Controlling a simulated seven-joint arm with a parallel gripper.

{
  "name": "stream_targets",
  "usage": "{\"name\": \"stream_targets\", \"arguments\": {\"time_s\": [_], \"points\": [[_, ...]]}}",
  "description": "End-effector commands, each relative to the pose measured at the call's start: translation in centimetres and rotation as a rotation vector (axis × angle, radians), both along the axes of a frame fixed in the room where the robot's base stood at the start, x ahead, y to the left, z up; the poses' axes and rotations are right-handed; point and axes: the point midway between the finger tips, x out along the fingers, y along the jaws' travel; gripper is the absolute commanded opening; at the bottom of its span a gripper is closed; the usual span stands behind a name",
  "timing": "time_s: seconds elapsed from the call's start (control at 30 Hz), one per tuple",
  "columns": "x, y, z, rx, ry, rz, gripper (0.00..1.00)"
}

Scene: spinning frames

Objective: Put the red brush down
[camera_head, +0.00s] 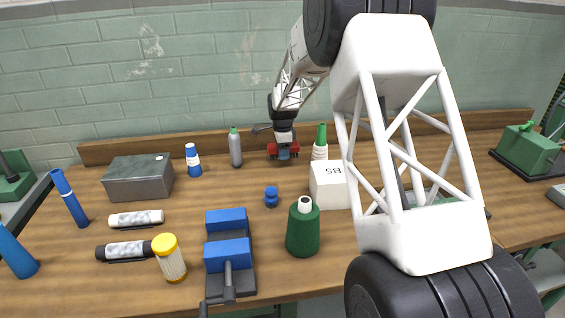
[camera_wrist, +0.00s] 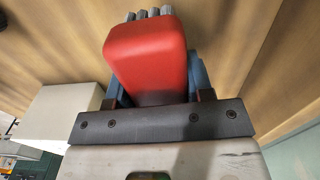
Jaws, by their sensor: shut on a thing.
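The red brush (camera_wrist: 147,55) is between the fingers of my gripper in the wrist view, with dark grey bristle tufts showing at its far end. My gripper (camera_head: 283,152) is shut on it, and blue finger parts show at both sides of the brush. In the head view, bits of red (camera_head: 272,150) show at either side of the gripper, low over the back middle of the wooden table (camera_head: 180,235). I cannot tell whether the brush touches the table.
A white box (camera_head: 328,186) and a green-capped white bottle (camera_head: 320,143) stand right of the gripper. A grey bottle (camera_head: 235,148) and a blue-and-white bottle (camera_head: 193,160) stand left. A blue vise (camera_head: 228,254), green bottle (camera_head: 303,230) and small blue object (camera_head: 271,196) are nearer. A wooden ledge (camera_head: 120,150) runs behind.

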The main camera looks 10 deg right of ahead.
Motion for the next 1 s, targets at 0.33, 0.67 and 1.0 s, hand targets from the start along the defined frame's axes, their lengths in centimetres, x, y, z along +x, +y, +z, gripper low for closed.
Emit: {"name": "stream_targets", "arguments": {"time_s": [0.33, 0.67, 1.0], "points": [[0.0, 0.0, -3.7, 0.0, 0.002, 0.0, 0.23], [0.0, 0.0, -4.9, 0.0, 0.0, 0.0, 0.23], [0.0, 0.0, -5.2, 0.0, 0.0, 0.0, 0.5]]}}
